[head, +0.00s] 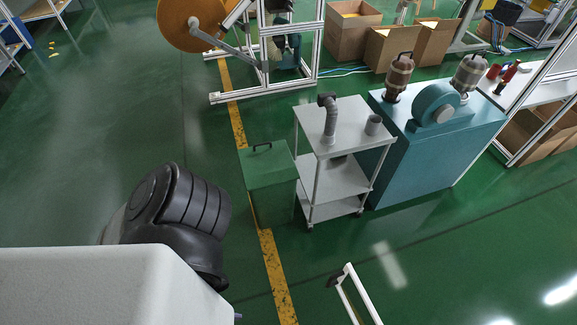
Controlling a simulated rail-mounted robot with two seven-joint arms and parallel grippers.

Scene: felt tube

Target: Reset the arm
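My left arm shows at the lower left as a white link and a black ribbed joint (178,208). Its gripper is not in the picture, and nothing of my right gripper shows. A grey bent tube (330,120) stands upright on the top shelf of a white cart (345,137). I cannot tell what either is made of.
A green bin (270,180) with a black handle stands left of the cart. A teal machine (430,145) stands right of it. A white frame (358,297) juts in at the bottom. An orange reel (187,22) and cardboard boxes (352,32) are behind. Green floor at left is clear.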

